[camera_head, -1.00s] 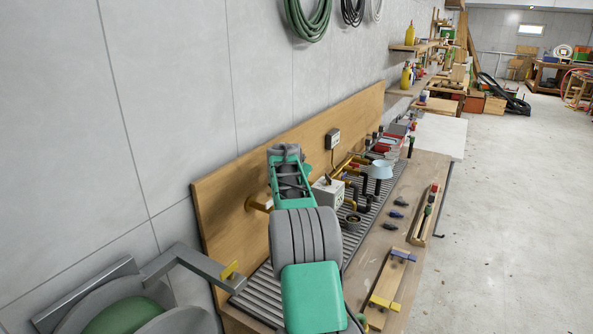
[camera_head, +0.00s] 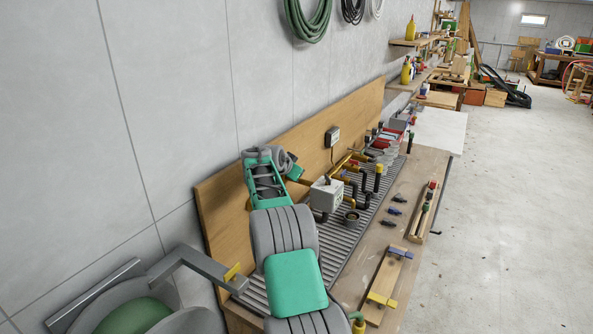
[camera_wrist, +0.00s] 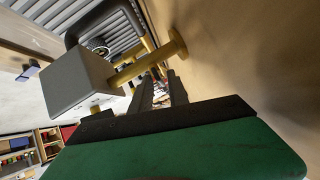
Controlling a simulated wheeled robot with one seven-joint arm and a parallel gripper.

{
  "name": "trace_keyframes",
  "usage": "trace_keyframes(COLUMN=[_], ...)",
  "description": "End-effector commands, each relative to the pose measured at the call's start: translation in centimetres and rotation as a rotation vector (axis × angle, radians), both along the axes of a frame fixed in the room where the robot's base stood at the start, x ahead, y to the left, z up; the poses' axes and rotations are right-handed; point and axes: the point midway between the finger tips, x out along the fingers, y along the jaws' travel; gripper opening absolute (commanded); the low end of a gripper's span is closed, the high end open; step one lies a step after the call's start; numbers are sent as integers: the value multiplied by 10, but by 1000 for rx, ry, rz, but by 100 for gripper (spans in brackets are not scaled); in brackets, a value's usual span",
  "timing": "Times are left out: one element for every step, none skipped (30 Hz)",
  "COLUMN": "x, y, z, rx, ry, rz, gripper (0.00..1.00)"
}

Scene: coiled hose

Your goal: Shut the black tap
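Several taps stand in a row along the wooden backboard, with black curved spouts (camera_head: 366,186) and some brass parts. I cannot tell which one is the black tap or whether it is shut. A grey-white box (camera_head: 328,194) sits at the near end of the row. It also shows close up in the wrist view (camera_wrist: 82,78), on a brass stem, with a dark curved pipe (camera_wrist: 98,20) behind. My gripper (camera_wrist: 160,92) shows two dark fingers with a gap between them, empty, beside the box and brass stem. In the head view its fingertips are hidden.
The wooden backboard (camera_head: 300,150) rises close behind the taps. A grey ribbed drain mat (camera_head: 345,232) lies under them. Small tools (camera_head: 393,211) and a wooden piece with clamps (camera_head: 385,285) lie on the bench. Open floor (camera_head: 500,220) is on the right.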

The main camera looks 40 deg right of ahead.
Motion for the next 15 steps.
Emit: trace_keyframes(x=[0, 0, 0, 0, 0, 0, 0, 0, 0, 0, 0, 0, 0, 0, 0], y=[0, 0, 0, 0, 0, 0, 0, 0, 0, 0, 0, 0, 0, 0, 0], z=[0, 0, 0, 0, 0, 0, 1, 3, 7, 10, 14, 19, 23, 26, 30], rx=[0, 0, 1, 1, 1, 1, 1, 0, 0, 0, 0, 0, 0, 0, 1], ry=[0, 0, 2, 2, 2, 2, 2, 1, 0, 0, 0, 0, 1, 1, 2], rz=[0, 0, 0, 0, 0, 0, 0, 0, 0, 0, 0, 0, 0, 0, 0], gripper=[21, 21, 21, 21, 21, 21, 21, 21, 21, 21, 21, 21, 21, 21, 21])
